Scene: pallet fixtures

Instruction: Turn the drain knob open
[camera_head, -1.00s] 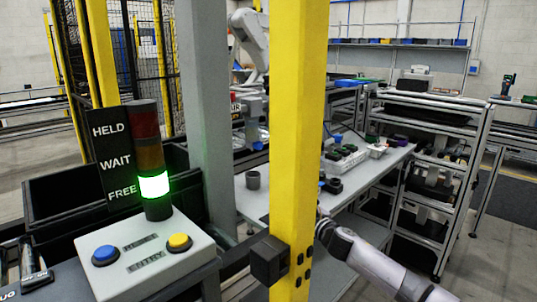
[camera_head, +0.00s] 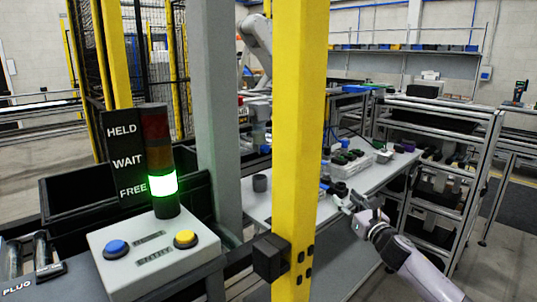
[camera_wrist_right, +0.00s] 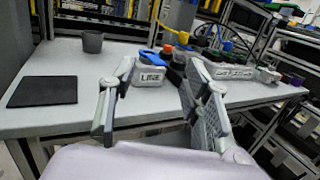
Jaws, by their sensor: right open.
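My right gripper (camera_head: 352,203) is open and empty at the front edge of the grey workbench (camera_head: 258,208), right of the yellow post. In the right wrist view its two spread fingers (camera_wrist_right: 160,85) point across the bench. Beyond them, a small pale block lettered "LINE" (camera_wrist_right: 147,76) carries a blue lever-like part (camera_wrist_right: 150,58). Dark parts with orange-red tops (camera_wrist_right: 183,38) stand just right of it, partly behind a finger. A longer pale lettered block (camera_wrist_right: 235,72) is farther right. I cannot tell which part is the drain knob. My left gripper is not in view.
The yellow post (camera_head: 298,130) stands before the bench and hides part of it. A grey cup (camera_wrist_right: 92,41) and a dark flat pad (camera_wrist_right: 44,91) are on the bench's left. A box with blue and yellow buttons (camera_head: 150,250) and a stack light lit green (camera_head: 163,184) are at left.

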